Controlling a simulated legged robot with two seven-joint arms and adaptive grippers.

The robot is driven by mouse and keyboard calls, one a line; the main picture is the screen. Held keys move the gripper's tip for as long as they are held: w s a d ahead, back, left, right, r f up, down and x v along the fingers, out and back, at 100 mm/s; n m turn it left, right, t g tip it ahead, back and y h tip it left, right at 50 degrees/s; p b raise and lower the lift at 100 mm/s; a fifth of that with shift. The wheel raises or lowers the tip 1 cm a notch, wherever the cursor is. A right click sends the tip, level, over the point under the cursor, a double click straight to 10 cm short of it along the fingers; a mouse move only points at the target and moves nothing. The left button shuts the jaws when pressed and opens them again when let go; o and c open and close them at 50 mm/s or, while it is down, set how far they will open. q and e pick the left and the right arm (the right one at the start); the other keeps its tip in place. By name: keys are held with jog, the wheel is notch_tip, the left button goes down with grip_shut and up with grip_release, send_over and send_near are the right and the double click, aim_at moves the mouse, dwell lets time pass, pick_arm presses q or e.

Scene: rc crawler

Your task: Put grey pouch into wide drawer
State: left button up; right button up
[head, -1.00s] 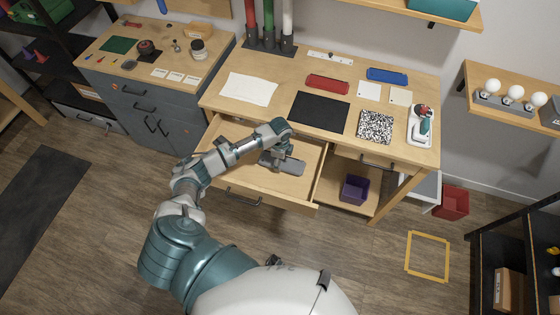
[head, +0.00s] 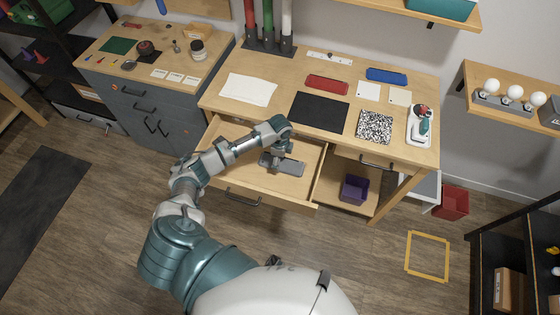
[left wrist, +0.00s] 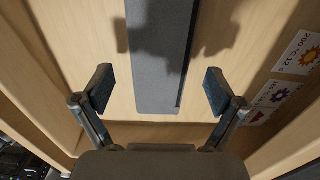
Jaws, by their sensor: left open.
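The grey pouch (head: 293,167) lies flat on the floor of the open wide drawer (head: 228,178), under the left side of the wooden desk. My left gripper (head: 282,157) is over the pouch, inside the drawer's outline. In the left wrist view the left gripper (left wrist: 160,90) is open, with one finger on each side of the pouch (left wrist: 160,60) and bare drawer floor between each finger and the pouch. The fingers touch nothing that I can see. My right gripper is not in view.
The desk top holds a black mat (head: 319,111), a red case (head: 327,85) and a blue case (head: 387,76). A purple bin (head: 355,189) stands on the shelf right of the drawer. Cards with printed symbols (left wrist: 298,52) lie at the drawer's side in the left wrist view.

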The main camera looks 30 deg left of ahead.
pick_arm(q)
notch_tip(320, 180, up, 10)
jog(key=shift+f+p, duration=0.2)
jog(key=shift+p, duration=0.1)
dwell(0.3)
